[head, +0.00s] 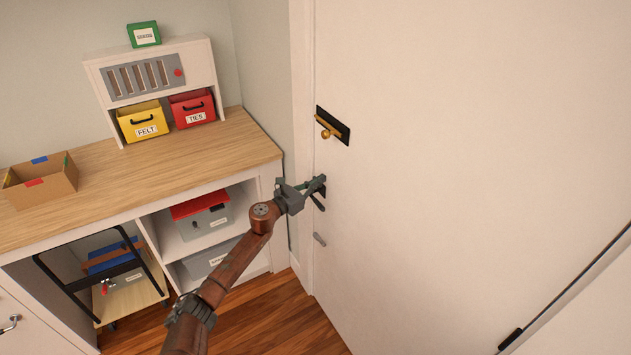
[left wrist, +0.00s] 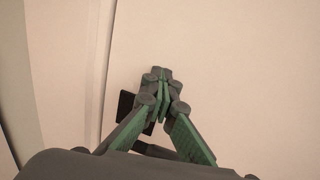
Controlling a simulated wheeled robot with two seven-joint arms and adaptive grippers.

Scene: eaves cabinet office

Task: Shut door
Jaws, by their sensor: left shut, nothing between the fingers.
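The white door (head: 470,150) fills the right of the head view and lies behind the fingers in the left wrist view (left wrist: 240,60). Its left edge runs along the pale frame (head: 301,120); I cannot tell if it is fully flush. A brass latch on a black plate (head: 333,125) sits on the door near this edge. My left gripper (head: 320,182) is shut and empty, close against the door below the latch. Its fingertips also show in the left wrist view (left wrist: 162,88), over a dark plate (left wrist: 126,104) that they partly hide. Contact is unclear. My right gripper is out of view.
A wooden-topped counter (head: 215,153) stands left of the door, with an open cardboard box (head: 45,187), a yellow bin (head: 143,122) and a red bin (head: 193,108) on it. A small cart (head: 130,297) is underneath. Wooden floor (head: 290,325) is bare before the door.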

